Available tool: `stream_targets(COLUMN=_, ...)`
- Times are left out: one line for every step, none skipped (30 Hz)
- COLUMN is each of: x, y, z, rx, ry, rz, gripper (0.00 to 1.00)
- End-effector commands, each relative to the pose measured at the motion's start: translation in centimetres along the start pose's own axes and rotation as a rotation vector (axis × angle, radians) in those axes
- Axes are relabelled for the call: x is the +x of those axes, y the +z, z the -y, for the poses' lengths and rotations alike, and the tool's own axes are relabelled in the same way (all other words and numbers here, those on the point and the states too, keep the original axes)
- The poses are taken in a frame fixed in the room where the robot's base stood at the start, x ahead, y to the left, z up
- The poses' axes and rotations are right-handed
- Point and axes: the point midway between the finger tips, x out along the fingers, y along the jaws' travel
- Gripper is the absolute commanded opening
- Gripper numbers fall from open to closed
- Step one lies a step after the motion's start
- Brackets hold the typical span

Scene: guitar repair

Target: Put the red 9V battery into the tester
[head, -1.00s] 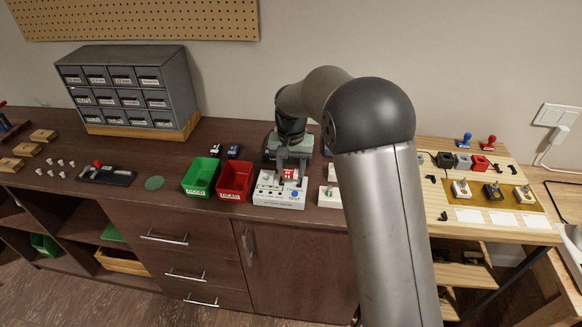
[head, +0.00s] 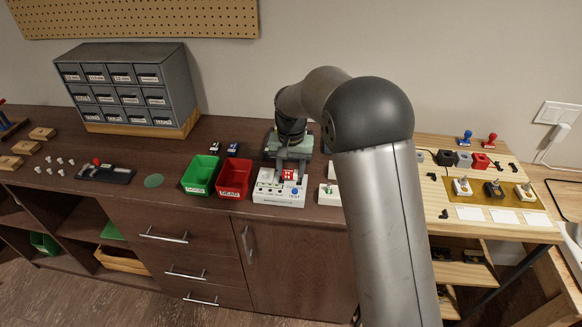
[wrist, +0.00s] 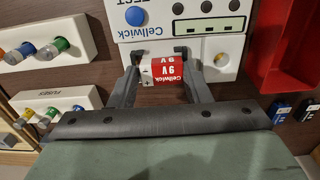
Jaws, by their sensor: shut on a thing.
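The red 9V battery (wrist: 163,71) has a red and white label and sits between my two fingers in the wrist view. My gripper (wrist: 162,78) is shut on it. In the wrist view the battery is at the tester's near edge, in front of a dark slot. I cannot tell whether it is inside the slot or just above it. In the head view the battery (head: 288,174) shows over the tester (head: 277,196), below my gripper (head: 289,172).
A red bin (head: 234,178) and a green bin (head: 200,176) stand left of the tester. Two small batteries (head: 224,148) stand behind the bins. White fuse blocks (wrist: 48,50) lie on the tester's other side. A grey drawer cabinet (head: 128,88) stands at the back left.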

Motion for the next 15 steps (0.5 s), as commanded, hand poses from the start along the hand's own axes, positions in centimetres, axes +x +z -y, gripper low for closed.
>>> stream_targets(x=0.23, y=0.01, z=0.00, rx=0.000, ry=0.000, rz=0.000, gripper=0.25)
stream_targets(x=0.30, y=0.00, z=0.00, rx=0.000, ry=0.000, rz=0.000, gripper=0.25)
stream_targets(x=0.40, y=0.01, z=0.00, rx=0.000, ry=0.000, rz=0.000, gripper=0.25)
stream_targets(x=0.48, y=0.01, z=0.00, rx=0.000, ry=0.000, rz=0.000, gripper=0.25)
stream_targets(x=0.55, y=0.00, z=0.00, rx=0.000, ry=0.000, rz=0.000, gripper=0.25)
stream_targets(x=0.42, y=0.00, z=0.00, rx=0.000, ry=0.000, rz=0.000, gripper=0.25)
stream_targets(x=0.39, y=0.00, z=0.00, rx=0.000, ry=0.000, rz=0.000, gripper=0.25)
stream_targets(x=0.37, y=0.00, z=0.00, rx=0.000, ry=0.000, rz=0.000, gripper=0.25)
stream_targets(x=0.31, y=0.00, z=0.00, rx=0.000, ry=0.000, rz=0.000, gripper=0.25)
stream_targets(x=0.24, y=0.00, z=0.00, rx=0.000, ry=0.000, rz=0.000, gripper=0.25)
stream_targets(x=0.17, y=0.00, z=0.00, rx=0.000, ry=0.000, rz=0.000, gripper=0.25)
stream_targets(x=0.06, y=0.00, z=0.00, rx=0.000, ry=0.000, rz=0.000, gripper=0.25)
stream_targets(x=-0.03, y=0.00, z=0.00, rx=0.000, ry=0.000, rz=0.000, gripper=0.25)
stream_targets(x=-0.11, y=0.00, z=0.00, rx=0.000, ry=0.000, rz=0.000, gripper=0.25)
stream_targets(x=-0.19, y=0.00, z=0.00, rx=0.000, ry=0.000, rz=0.000, gripper=0.25)
